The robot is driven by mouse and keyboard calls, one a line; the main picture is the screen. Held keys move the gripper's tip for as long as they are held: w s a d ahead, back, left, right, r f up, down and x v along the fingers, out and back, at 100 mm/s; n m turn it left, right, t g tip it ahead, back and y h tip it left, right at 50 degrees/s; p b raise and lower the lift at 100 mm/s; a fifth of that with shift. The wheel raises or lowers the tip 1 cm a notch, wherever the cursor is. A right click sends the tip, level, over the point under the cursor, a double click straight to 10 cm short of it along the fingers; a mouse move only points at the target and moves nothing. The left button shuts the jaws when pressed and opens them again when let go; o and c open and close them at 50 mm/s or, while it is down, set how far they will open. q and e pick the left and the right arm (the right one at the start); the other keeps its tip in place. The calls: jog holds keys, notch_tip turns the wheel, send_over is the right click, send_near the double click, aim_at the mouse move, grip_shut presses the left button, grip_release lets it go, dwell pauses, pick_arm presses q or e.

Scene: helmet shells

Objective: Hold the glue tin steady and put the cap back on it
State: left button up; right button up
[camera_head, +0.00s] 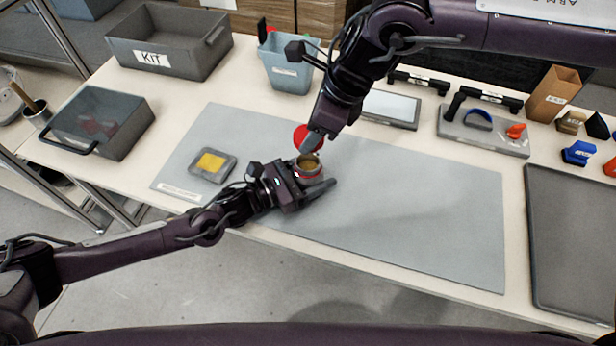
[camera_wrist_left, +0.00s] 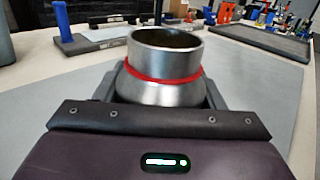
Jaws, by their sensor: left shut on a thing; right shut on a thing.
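The glue tin (camera_head: 309,162) stands on the grey mat, open at the top, with a brownish inside. In the left wrist view the tin (camera_wrist_left: 165,67) is a metal can with a red band around its neck. My left gripper (camera_head: 312,186) is shut around the tin's body from the front. The red cap (camera_head: 303,138) is apart from the tin, just behind and above its mouth in the head view. My right gripper (camera_head: 314,145) is shut on the cap and partly hides it. The cap is not visible in the left wrist view.
The grey mat (camera_head: 420,210) is clear to the right. A small tray with a yellow pad (camera_head: 211,161) lies left of the tin. A blue-grey bin (camera_head: 288,72), a KIT crate (camera_head: 168,45) and a dark clear-sided box (camera_head: 100,122) stand behind and left. A dark tray (camera_head: 575,270) lies far right.

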pick_arm(q)
jog(key=shift+c, duration=0.4)
pick_arm(e)
send_near(302, 168)
jog(key=shift+w+a+f, duration=0.25)
jog(key=shift+a+f, duration=0.45)
jog(key=shift+f, duration=0.05)
jog(key=shift+f, duration=0.1)
jog(key=shift+f, duration=0.8)
jog(key=shift+f, duration=0.55)
